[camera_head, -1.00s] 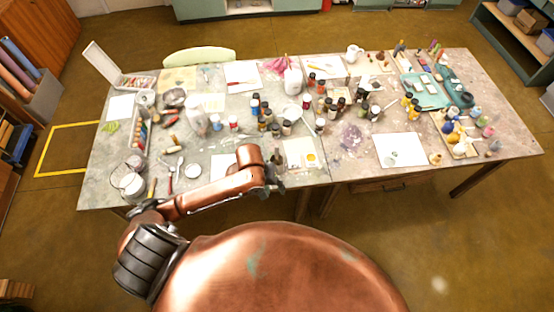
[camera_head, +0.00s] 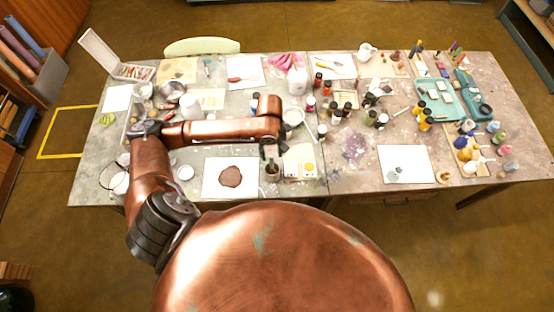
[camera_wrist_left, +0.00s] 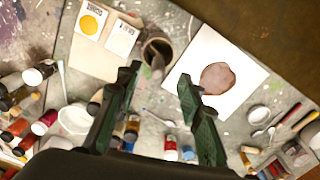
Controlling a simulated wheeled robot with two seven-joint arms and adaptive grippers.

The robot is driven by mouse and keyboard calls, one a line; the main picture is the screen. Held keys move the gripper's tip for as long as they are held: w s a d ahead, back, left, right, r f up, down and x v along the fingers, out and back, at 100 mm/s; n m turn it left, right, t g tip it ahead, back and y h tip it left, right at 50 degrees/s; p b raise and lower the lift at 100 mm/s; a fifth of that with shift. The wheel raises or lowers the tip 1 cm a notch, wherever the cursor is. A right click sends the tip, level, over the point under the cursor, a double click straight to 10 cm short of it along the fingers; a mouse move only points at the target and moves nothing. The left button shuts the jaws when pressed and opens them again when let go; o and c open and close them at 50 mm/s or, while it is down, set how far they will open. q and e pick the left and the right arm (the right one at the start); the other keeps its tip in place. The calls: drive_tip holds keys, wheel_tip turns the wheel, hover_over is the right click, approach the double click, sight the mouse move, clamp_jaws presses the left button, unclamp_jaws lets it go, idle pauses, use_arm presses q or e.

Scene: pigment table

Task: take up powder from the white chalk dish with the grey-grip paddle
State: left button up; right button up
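My left gripper (camera_head: 270,152) is over the front middle of the table. In the left wrist view its two dark fingers (camera_wrist_left: 158,74) are apart with nothing held between them. A dark round cup (camera_wrist_left: 157,50) lies just beyond the fingertips; it also shows in the head view (camera_head: 271,171). A greyish thing stands in the cup; I cannot tell whether it is the paddle's grip. A small white dish (camera_head: 185,173) sits at the front left, also in the wrist view (camera_wrist_left: 258,114). I cannot tell whether it holds chalk. My right gripper is not in view.
A white sheet with a brown patch (camera_head: 231,177) lies left of the cup. A card with a yellow disc (camera_head: 308,166) lies right of it. A white bowl (camera_head: 292,116) and several bottles stand behind. Another white sheet (camera_head: 405,164) lies at the front right.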

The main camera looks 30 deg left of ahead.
sight(271, 157)
use_arm(q)
drive_tip(key=f, duration=0.4)
drive_tip(key=shift+w+a+f, duration=0.1)
drive_tip(key=shift+a+f, duration=0.1)
drive_tip(key=shift+f, duration=0.1)
drive_tip(key=shift+w+f, duration=0.2)
drive_tip(key=shift+f, duration=1.25)
drive_tip(key=c, duration=0.7)
clamp_jaws()
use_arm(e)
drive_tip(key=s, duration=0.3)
